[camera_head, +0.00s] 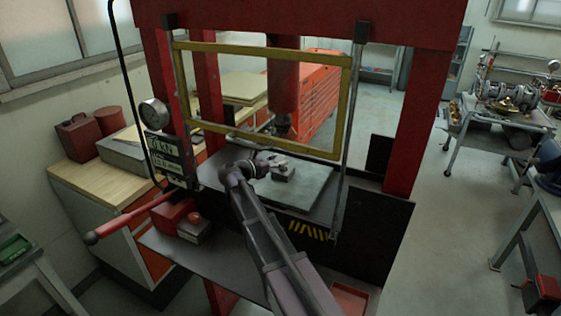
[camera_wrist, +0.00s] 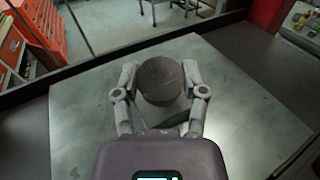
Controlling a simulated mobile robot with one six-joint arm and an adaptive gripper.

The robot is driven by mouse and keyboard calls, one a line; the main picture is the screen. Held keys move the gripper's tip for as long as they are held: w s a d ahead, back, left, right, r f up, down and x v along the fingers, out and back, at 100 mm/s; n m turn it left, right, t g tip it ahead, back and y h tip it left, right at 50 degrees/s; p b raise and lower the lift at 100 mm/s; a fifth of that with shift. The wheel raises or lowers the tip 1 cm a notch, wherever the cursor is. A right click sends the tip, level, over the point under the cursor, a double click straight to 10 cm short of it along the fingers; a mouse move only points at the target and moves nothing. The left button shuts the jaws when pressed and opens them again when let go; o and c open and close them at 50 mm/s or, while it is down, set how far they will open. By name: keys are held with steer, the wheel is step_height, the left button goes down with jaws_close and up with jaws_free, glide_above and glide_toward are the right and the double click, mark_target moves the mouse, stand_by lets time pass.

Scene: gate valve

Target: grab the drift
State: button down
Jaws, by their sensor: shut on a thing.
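The drift (camera_wrist: 160,84) shows in the wrist view as a dark, round-topped cylinder. A wider grey part (camera_wrist: 166,113) shows below it, and I cannot tell whether it belongs to the drift. My gripper (camera_wrist: 160,72) has one finger on each side of the drift and is shut on it. In the head view my gripper (camera_head: 268,161) is low over the grey press plate (camera_head: 312,190), under the red ram (camera_head: 284,92). A small grey piece (camera_head: 284,174) shows there beside the fingers, partly hidden by them.
A yellow guard frame (camera_head: 245,137) hangs across the press opening, with red posts (camera_head: 404,130) at the sides. A red-handled pump lever (camera_head: 125,218) and a gauge (camera_head: 154,113) are at the left. Bare plate surrounds the drift.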

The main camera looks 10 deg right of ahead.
mark_target(276, 161)
steer(key=r+p, duration=0.2)
steer(key=r, duration=0.1)
steer(key=a+r+p, duration=0.1)
steer(key=shift+s+r+p, duration=0.15)
steer(key=shift+s+p, duration=0.1)
steer(key=shift+p, duration=0.15)
steer(key=s+a+r+y+p, duration=0.1)
steer(key=s+a+p, duration=0.2)
steer(key=a, duration=0.6)
steer(key=s+a+g+y+p, duration=0.1)
steer(key=s+a+p, duration=0.3)
steer(key=a, duration=0.5)
steer(key=shift+s+a+r+g+y, duration=0.3)
steer(key=shift+s+a+r+y, duration=0.15)
steer(key=shift+s, duration=0.75)
steer(key=shift+f, duration=0.2)
